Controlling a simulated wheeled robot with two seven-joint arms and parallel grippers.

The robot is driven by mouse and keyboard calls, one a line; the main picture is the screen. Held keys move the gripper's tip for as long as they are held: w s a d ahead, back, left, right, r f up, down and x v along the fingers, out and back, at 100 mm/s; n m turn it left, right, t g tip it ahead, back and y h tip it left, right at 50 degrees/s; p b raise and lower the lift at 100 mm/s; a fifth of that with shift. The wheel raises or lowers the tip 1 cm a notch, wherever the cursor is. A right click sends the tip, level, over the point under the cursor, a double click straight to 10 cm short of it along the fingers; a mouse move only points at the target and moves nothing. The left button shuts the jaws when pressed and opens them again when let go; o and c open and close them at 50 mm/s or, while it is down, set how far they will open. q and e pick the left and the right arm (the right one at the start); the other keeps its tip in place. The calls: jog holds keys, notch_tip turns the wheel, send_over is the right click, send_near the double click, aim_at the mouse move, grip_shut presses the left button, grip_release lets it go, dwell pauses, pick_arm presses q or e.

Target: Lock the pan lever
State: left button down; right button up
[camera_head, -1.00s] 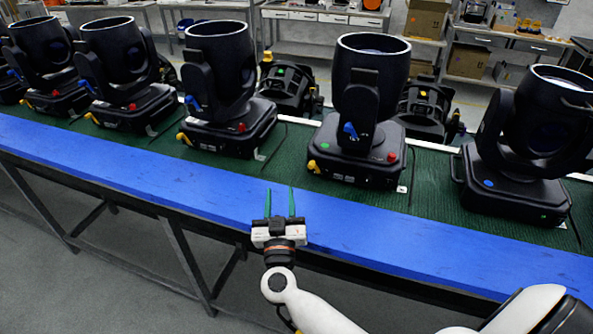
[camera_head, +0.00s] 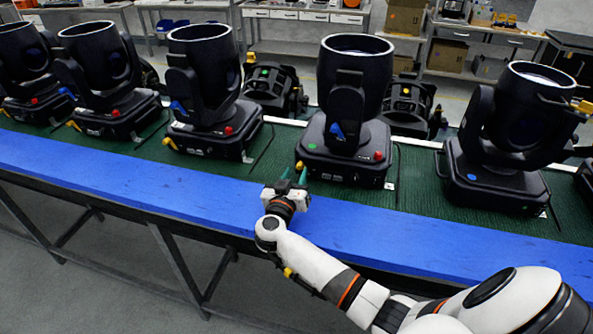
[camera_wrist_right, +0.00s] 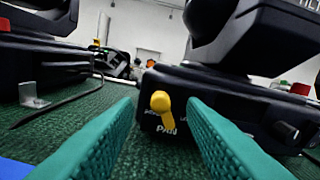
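The pan lever is a small yellow lever (camera_wrist_right: 162,105) low on the black base of a moving-head light (camera_head: 350,95). In the right wrist view it leans down to the right, over the printed word PAN. In the head view a bit of the yellow lever (camera_head: 299,166) shows just beyond my fingertips. My right gripper (camera_head: 294,176) is open and empty at the front of that base, its two green fingers apart. In the right wrist view the fingers (camera_wrist_right: 160,125) lie left and right of the lever, with no contact visible. My left gripper is not in view.
The base also has a blue lever (camera_head: 337,130) and a red knob (camera_head: 378,155). Similar lights stand at left (camera_head: 203,80) and right (camera_head: 520,120) on a green mat. The blue table edge (camera_head: 130,185) in front is clear. A metal bracket (camera_wrist_right: 30,95) shows at left.

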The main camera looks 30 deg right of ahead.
jog(key=shift+x, duration=0.9)
jog(key=shift+c, duration=0.4)
jog(key=shift+s, duration=0.1)
grip_shut()
